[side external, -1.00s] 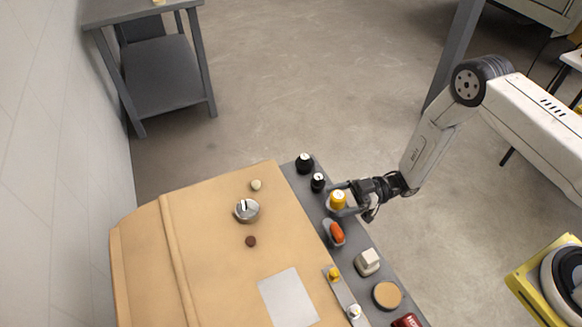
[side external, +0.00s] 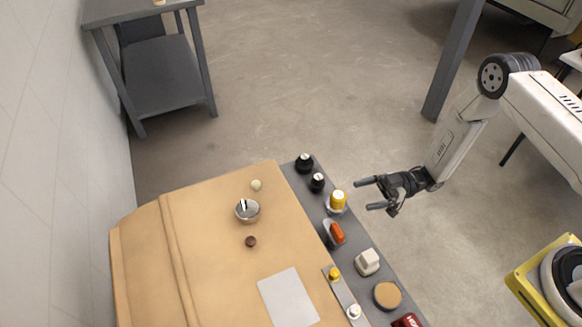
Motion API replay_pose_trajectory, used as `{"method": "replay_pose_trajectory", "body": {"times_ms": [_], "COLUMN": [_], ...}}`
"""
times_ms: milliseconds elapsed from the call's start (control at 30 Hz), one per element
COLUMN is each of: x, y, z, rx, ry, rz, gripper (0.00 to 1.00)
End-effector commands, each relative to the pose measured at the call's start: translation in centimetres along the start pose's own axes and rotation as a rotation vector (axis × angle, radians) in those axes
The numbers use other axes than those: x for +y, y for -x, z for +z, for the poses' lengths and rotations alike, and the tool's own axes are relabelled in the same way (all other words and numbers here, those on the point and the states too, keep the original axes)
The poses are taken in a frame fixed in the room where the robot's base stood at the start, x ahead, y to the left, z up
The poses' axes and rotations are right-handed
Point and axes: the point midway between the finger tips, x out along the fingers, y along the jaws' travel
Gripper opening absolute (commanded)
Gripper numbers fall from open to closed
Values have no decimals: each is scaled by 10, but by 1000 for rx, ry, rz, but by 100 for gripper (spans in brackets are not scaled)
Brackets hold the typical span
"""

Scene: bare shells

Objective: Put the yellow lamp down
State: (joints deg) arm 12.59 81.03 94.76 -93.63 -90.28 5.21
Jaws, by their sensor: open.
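The yellow lamp (side external: 337,199) stands upright on the grey strip (side external: 362,243) along the right side of the tan bench. It has a yellow cap on a pale round base. My gripper (side external: 368,194) is open and empty to the right of the lamp. Its two fingers point left toward the lamp, and a small gap shows between them and it.
Black knobs (side external: 304,163) stand behind the lamp on the strip. An orange rocker switch (side external: 336,232), a white block (side external: 367,262) and a tan disc (side external: 387,295) sit in front. A metal knob (side external: 247,210) is on the tan panel (side external: 215,255).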

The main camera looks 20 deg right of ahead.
Motion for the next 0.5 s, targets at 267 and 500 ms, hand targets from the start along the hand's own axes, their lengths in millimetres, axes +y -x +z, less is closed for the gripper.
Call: {"method": "replay_pose_trajectory", "body": {"times_ms": [267,500], "x": [0,10], "y": [0,-2], "z": [0,-5], "rx": [0,-37], "ry": [0,15], "rz": [0,32], "gripper": [89,89]}}
